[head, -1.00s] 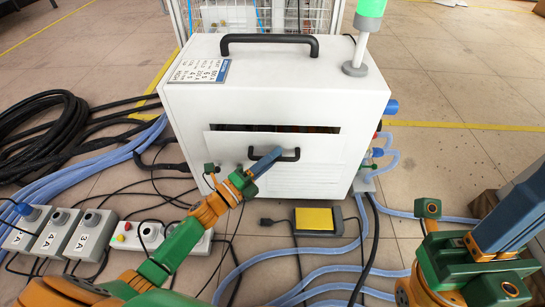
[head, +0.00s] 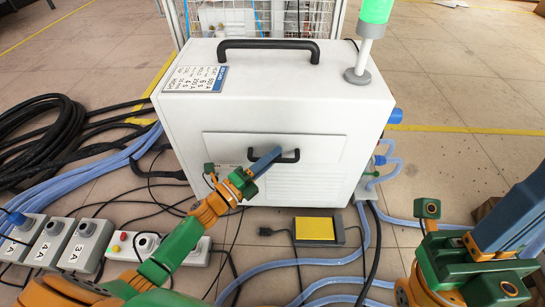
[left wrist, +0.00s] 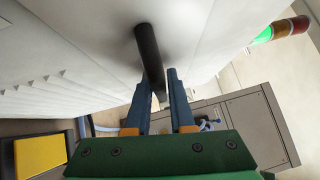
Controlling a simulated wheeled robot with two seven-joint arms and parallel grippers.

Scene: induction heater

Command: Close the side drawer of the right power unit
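The right power unit (head: 280,95) is a white box in the middle of the head view. Its drawer front (head: 225,144) sits in the unit's face, with no dark gap showing above it. A black bar handle (head: 290,156) is on the drawer front; it also shows in the left wrist view (left wrist: 148,45). My left gripper (head: 268,160) is at the handle, and its blue fingers (left wrist: 160,88) lie on either side of the bar, apparently closed on it. My right gripper (head: 512,212) is at the right edge, partly cut off, away from the unit.
A yellow pedal (head: 314,229) lies on the floor before the unit. Grey control boxes (head: 87,240) stand at the lower left. Black cables (head: 50,140) and blue hoses (head: 330,280) cover much of the floor. A green lamp (head: 374,12) rises from the unit's top right.

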